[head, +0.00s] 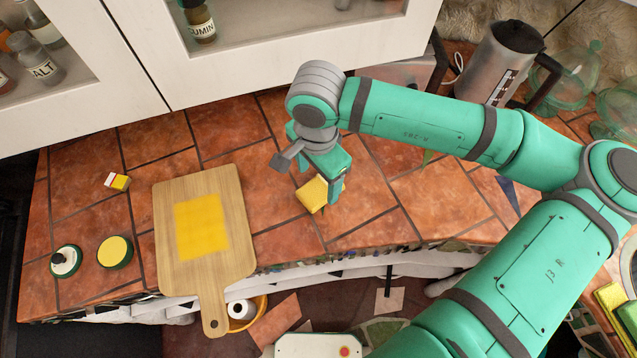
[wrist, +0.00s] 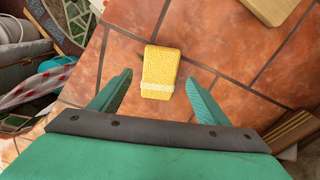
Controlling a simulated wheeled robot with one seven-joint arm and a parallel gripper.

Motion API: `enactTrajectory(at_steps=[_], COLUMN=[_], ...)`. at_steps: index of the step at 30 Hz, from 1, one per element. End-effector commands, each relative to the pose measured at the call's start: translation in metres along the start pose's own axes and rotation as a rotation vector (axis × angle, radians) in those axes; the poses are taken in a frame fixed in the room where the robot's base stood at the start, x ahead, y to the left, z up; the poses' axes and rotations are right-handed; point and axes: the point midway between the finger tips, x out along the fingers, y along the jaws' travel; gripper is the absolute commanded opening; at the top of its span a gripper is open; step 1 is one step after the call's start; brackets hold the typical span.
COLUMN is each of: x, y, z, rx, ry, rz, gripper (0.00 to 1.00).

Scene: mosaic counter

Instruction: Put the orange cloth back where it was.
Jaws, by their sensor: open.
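No clearly orange cloth shows. A yellow, textured, folded-looking piece (head: 311,196) with a pale band lies on the terracotta tiles; I cannot tell whether it is a cloth or a sponge. In the wrist view this yellow piece (wrist: 160,70) lies between and ahead of my fingers, apart from both. My gripper (head: 322,192) is open above it and points down at the counter. In the wrist view my gripper (wrist: 158,82) has a finger on each side, with nothing held. A finger hides part of the yellow piece in the head view.
A wooden board (head: 235,190) with a flat yellow patch (head: 201,226) lies left, its handle over the counter's front edge. Further left are a yellow-topped round item (head: 115,252), a jar (head: 66,261) and a small yellow-and-white block (head: 117,182). A kettle (head: 497,65) stands back right.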

Motion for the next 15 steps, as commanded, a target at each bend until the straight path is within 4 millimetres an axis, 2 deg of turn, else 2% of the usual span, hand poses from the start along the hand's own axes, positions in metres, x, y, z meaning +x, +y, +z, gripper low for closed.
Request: enactTrajectory(at_steps=[6, 10, 15], x=[-0.044, -0.062, -0.074], y=[0.0, 0.0, 0.0], z=[-0.001, 0.0, 0.001], rx=[0.0, 0.0, -0.001], ry=[0.003, 0.003, 0.0], rz=[0.0, 0.0, 0.0], gripper=[0.69, 0.69, 0.69])
